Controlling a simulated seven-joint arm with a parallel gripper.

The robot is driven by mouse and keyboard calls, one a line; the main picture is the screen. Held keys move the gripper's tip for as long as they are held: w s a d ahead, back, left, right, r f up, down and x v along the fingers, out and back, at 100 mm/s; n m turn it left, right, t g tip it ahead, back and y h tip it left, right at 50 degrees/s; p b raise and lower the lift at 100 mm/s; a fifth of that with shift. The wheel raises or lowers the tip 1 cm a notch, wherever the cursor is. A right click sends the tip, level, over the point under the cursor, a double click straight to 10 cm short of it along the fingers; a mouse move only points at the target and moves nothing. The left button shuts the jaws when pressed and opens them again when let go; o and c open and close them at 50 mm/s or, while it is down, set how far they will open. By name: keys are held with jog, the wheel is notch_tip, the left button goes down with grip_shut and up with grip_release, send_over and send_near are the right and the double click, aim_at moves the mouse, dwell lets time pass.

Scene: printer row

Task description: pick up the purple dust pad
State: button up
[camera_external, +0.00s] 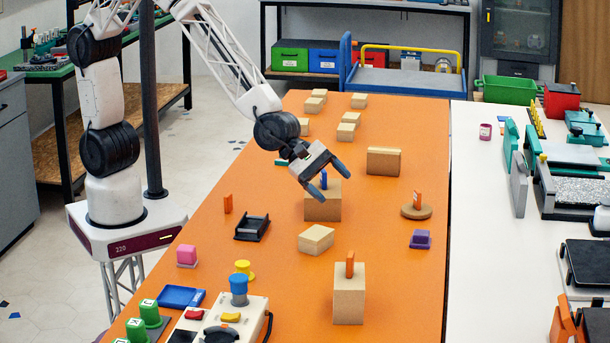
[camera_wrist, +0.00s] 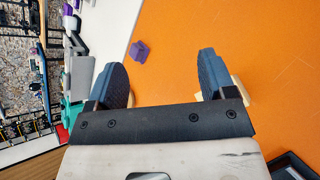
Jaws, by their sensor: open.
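The purple dust pad (camera_external: 420,239) sits on the right part of the orange table, a small purple block with a raised grip. It also shows in the wrist view (camera_wrist: 140,51), beyond my fingertips and between them, nearer the left finger. My gripper (camera_external: 328,180) is open and empty, in the air over the middle of the table. In the external view it is up and left of the pad, clearly apart from it. Its two blue-grey fingers (camera_wrist: 162,65) stand wide apart in the wrist view.
A wooden block (camera_external: 322,207) with a blue peg appears just below my gripper. A round wooden disc (camera_external: 416,212) with an orange peg lies behind the pad. A tall block (camera_external: 349,295) with an orange peg stands front left of it. Bare orange table surrounds the pad.

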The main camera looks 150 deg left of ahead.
jog(key=w+a+f+n+y, duration=0.2)
jog(key=a+f+n, duration=0.45)
jog(key=a, duration=0.25)
jog(key=n+y, duration=0.3)
jog(key=n, duration=0.3)
send_near(415, 232)
jog(key=shift+m+x, duration=0.25)
jog(key=shift+x, duration=0.7)
jog(key=shift+a+f, duration=0.1)
jog(key=shift+a, duration=0.05)
jog(key=shift+x, duration=1.2)
jog(key=shift+x, duration=2.55)
jog(key=c, duration=0.8)
jog(key=shift+o, duration=0.2)
